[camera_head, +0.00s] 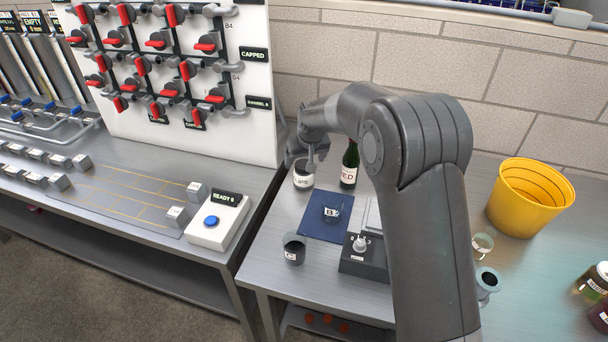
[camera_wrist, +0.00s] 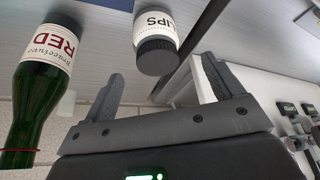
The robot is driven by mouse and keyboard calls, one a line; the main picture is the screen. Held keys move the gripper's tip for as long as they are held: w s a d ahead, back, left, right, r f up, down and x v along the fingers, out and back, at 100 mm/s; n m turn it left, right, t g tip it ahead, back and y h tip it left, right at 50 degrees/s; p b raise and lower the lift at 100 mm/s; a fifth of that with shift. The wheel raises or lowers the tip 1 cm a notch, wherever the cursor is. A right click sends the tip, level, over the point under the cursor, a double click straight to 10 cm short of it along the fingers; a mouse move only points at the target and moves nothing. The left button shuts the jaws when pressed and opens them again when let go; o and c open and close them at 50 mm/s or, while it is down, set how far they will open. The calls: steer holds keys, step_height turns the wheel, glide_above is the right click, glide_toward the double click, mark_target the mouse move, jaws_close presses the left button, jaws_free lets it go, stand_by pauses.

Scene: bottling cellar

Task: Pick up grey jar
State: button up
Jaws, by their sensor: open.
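A jar with a dark grey lid and a white label reading "..IPS" (camera_wrist: 157,45) shows in the wrist view, at and just beyond the gap between my fingertips. In the head view this jar (camera_head: 303,178) stands at the back left of the right-hand bench, partly hidden under my gripper (camera_head: 313,154). My gripper also shows in the wrist view (camera_wrist: 160,85), with its two fingers spread apart and nothing clamped between them. I cannot tell whether a finger touches the jar.
A green bottle labelled RED (camera_head: 348,165) stands close right of the jar; it also shows in the wrist view (camera_wrist: 42,85). A blue mat (camera_head: 312,229) with a glass beaker, a dark labelled cup (camera_head: 293,250), a dark block (camera_head: 362,264) and a yellow bucket (camera_head: 530,198) are on the bench.

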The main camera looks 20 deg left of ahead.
mark_target(304, 164)
steer(key=shift+w+x, duration=0.2)
steer(key=shift+x, duration=1.65)
steer(key=shift+w+x, duration=0.15)
steer(key=shift+x, duration=1.75)
steer(key=shift+r, duration=0.2)
steer(key=shift+c, duration=0.6)
steer(key=c, duration=1.1)
